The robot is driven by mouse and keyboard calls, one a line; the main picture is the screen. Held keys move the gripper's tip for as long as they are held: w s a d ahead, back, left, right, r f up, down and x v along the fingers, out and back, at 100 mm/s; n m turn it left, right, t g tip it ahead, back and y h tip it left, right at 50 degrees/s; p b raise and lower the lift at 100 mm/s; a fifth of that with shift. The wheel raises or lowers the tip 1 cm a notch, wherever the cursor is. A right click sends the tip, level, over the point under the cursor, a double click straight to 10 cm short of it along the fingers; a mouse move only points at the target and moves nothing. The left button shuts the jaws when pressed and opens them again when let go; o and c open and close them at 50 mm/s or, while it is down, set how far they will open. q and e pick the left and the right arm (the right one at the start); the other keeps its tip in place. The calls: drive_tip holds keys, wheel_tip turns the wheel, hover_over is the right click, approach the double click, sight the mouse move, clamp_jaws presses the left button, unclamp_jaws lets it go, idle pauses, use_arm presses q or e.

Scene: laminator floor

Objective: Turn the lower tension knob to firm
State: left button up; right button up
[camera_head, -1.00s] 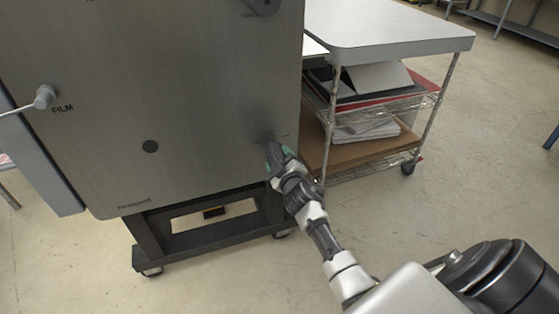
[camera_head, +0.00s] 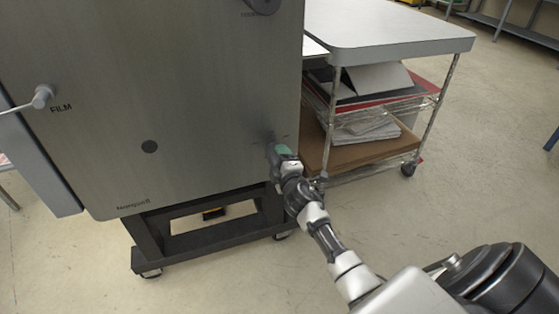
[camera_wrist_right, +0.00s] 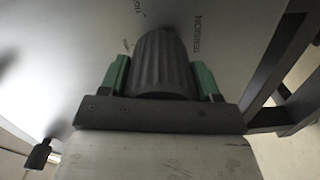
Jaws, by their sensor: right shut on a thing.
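The lower tension knob (camera_wrist_right: 161,62) is a dark grey ribbed knob on the laminator's metal panel (camera_head: 200,100). It fills the middle of the right wrist view, with partly readable lettering on the panel around it. My right gripper (camera_wrist_right: 161,80) has its green-padded fingers on either side of the knob and is shut on it. In the head view the right gripper (camera_head: 278,150) is at the panel's lower right and hides the knob. The knob's pointer and setting cannot be read. My left gripper is not in view.
An upper knob (camera_head: 263,5) sits at the panel's top right. A film lever (camera_head: 42,97) sticks out at the left. A white-topped cart (camera_head: 400,35) with papers stands close to the right of the gripper. The floor in front is clear.

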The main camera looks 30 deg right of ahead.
idle(0.3)
drive_tip(key=o, duration=0.9)
drive_tip(key=shift+s, duration=0.1)
drive_tip(key=shift+s+a, duration=0.15)
drive_tip(key=shift+s, duration=0.2)
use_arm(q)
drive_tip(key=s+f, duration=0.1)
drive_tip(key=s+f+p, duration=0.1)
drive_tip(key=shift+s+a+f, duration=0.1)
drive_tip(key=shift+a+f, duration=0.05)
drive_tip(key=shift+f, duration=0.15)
use_arm(e)
drive_tip(key=v, duration=1)
